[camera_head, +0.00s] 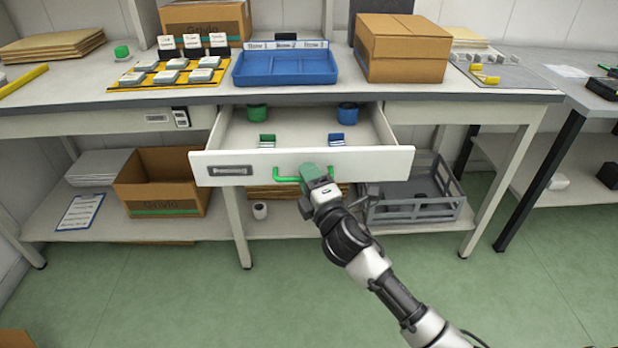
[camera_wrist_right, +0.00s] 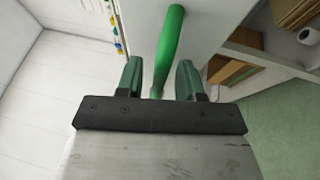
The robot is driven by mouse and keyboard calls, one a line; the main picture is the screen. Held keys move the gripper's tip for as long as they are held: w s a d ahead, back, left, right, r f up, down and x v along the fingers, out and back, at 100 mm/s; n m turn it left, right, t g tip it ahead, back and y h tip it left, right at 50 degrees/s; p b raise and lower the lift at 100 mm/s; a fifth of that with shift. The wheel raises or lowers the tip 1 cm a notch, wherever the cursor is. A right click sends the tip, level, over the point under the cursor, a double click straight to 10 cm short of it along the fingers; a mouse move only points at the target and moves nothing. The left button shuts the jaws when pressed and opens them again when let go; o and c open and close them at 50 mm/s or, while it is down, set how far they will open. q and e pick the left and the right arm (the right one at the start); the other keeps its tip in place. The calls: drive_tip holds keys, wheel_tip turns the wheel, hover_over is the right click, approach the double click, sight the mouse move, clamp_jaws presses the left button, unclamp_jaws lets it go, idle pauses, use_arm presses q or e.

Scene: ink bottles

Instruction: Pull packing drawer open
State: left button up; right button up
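The packing drawer (camera_head: 290,163) is pulled out from under the bench, its white front with a dark label plate at the left. Its green bar handle (camera_head: 287,182) is on the front; it also shows in the right wrist view (camera_wrist_right: 171,40). My right gripper (camera_head: 312,178) is at the right part of the handle. In the wrist view its two green fingers (camera_wrist_right: 160,80) stand apart on either side of the handle, with visible gaps, so it looks open around it. My left gripper is in neither view.
Inside the drawer are green and blue round items (camera_head: 257,113) and small green and blue holders (camera_head: 336,138). A blue tray (camera_head: 285,80) and a cardboard box (camera_head: 402,65) stand on the bench. A grey crate (camera_head: 420,215) is on the lower shelf.

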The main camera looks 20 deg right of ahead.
drive_tip(key=shift+s, duration=0.1)
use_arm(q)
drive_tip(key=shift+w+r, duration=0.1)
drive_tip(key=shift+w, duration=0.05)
use_arm(e)
drive_tip(key=v, duration=1)
drive_tip(key=shift+s, duration=0.3)
